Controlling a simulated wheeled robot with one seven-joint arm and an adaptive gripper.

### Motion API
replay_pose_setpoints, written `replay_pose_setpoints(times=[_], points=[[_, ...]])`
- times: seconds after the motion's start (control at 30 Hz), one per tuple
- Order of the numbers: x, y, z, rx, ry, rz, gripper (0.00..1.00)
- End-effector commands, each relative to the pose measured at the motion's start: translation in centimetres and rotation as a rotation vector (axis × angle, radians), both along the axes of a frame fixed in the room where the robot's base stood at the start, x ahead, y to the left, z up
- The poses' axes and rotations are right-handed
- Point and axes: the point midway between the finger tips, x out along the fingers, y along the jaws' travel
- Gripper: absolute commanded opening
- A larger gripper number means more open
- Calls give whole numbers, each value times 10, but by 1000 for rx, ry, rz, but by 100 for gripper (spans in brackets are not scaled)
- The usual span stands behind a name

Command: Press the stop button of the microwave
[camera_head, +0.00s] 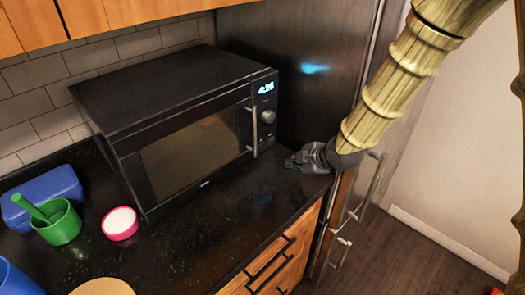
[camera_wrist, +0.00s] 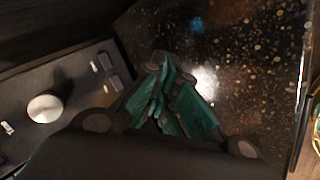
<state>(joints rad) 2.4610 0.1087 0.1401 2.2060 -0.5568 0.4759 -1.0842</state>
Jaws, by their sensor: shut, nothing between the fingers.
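The black microwave (camera_head: 185,125) stands on the dark counter against the tiled wall. Its control panel at the right end has a lit clock display, a round knob (camera_head: 268,116) and buttons too small to make out in the head view.
A dark fridge (camera_head: 310,70) stands right of the microwave. On the counter (camera_head: 200,235) at left are a green cup (camera_head: 60,225), a blue box (camera_head: 45,195) and a pink bowl (camera_head: 120,223). The counter before the microwave is clear.

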Motion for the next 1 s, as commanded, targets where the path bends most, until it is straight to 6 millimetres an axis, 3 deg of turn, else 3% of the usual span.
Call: replay_pose_setpoints(times=[0.47, 1.0], points=[[2, 0, 0, 0, 0, -3, 0], [41, 38, 0, 0, -1, -3, 0]])
